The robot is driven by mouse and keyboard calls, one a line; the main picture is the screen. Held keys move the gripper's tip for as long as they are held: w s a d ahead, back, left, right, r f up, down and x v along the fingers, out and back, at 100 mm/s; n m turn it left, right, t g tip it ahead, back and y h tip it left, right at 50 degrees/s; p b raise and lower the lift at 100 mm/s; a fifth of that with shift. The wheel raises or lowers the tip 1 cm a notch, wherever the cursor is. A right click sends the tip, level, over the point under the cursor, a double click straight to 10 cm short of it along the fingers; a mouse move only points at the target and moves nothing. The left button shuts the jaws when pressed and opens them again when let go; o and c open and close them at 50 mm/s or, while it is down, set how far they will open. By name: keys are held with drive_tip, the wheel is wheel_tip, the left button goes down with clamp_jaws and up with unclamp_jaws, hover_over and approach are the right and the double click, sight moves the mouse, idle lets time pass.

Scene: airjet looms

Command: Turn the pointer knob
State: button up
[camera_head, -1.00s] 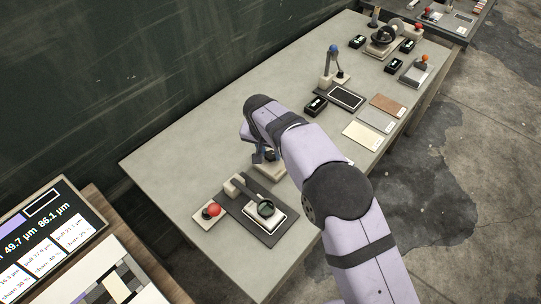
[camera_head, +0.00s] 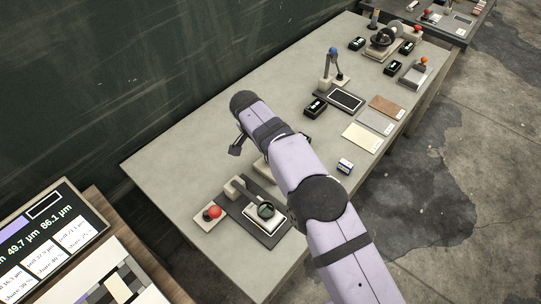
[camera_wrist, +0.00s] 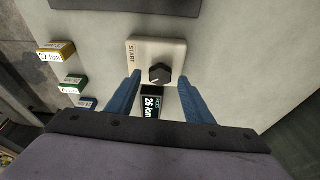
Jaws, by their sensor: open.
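The pointer knob (camera_wrist: 160,73) is black and faceted, on a beige base plate (camera_wrist: 174,49) marked START in the wrist view. A small dark display (camera_wrist: 151,103) reading 26 /cm sits beside the base. My gripper (camera_wrist: 160,83) is open, its blue fingers to either side of the knob in the picture; nothing is between them that I can tell is touched. In the head view my gripper (camera_head: 237,147) is mostly hidden by my arm, to the left of the base (camera_head: 261,168), which shows only in part. The knob itself is hidden there.
A red ball-topped device (camera_head: 214,212) and a magnifier stand (camera_head: 265,211) are at the table's near end. A small labelled block (camera_head: 345,166) lies right of my arm. Flat sample plates (camera_head: 362,137) and a lamp-like stand (camera_head: 333,65) are farther along. The table's left part is clear.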

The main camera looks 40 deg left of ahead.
drive_tip(key=shift+r+p, duration=1.65)
drive_tip(key=shift+r, duration=1.1)
drive_tip(key=shift+r, duration=0.1)
drive_tip(key=b+v, duration=0.2)
drive_tip(key=v, duration=0.5)
